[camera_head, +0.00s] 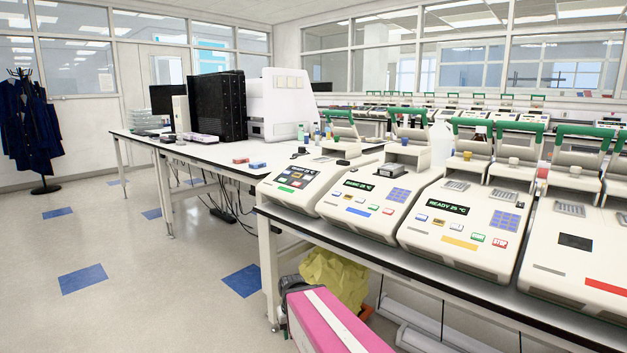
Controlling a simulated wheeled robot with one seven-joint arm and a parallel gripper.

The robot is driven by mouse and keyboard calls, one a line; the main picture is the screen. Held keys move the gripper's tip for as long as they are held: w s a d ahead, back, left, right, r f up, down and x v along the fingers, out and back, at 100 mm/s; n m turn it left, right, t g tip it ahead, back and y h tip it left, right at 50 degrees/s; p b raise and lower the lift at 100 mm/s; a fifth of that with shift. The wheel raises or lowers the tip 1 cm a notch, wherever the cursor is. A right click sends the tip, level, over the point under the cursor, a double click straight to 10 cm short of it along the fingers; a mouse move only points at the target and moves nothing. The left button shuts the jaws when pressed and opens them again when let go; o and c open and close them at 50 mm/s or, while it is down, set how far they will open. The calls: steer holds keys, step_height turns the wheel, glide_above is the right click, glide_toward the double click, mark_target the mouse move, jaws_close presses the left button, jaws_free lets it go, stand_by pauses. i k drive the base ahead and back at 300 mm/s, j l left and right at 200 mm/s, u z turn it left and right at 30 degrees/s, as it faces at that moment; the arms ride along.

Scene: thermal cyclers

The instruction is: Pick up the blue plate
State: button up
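A small flat blue item (257,165), which looks like the blue plate, lies on the white table (200,150) near its front right corner. A similar red item (241,160) lies just left of it. The blue one is small at this distance, so its details cannot be made out. My gripper is not in view.
Thermal cyclers (370,195) with green handles line the bench at right, close to the blue item. A black computer tower (217,105) and a white instrument (278,103) stand farther back. A pink and white object (335,325) and yellow bag (335,277) sit low. Floor at left is clear.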

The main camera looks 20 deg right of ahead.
mark_target(260, 163)
steer(key=i+j+z, duration=0.15)
steer(key=i+j, duration=0.15)
steer(key=i+j+z, duration=0.1)
steer(key=i+j, duration=0.2)
steer(key=j, duration=0.15)
steer(key=i+j+z, duration=0.15)
steer(key=j, duration=0.25)
steer(key=i, duration=0.1)
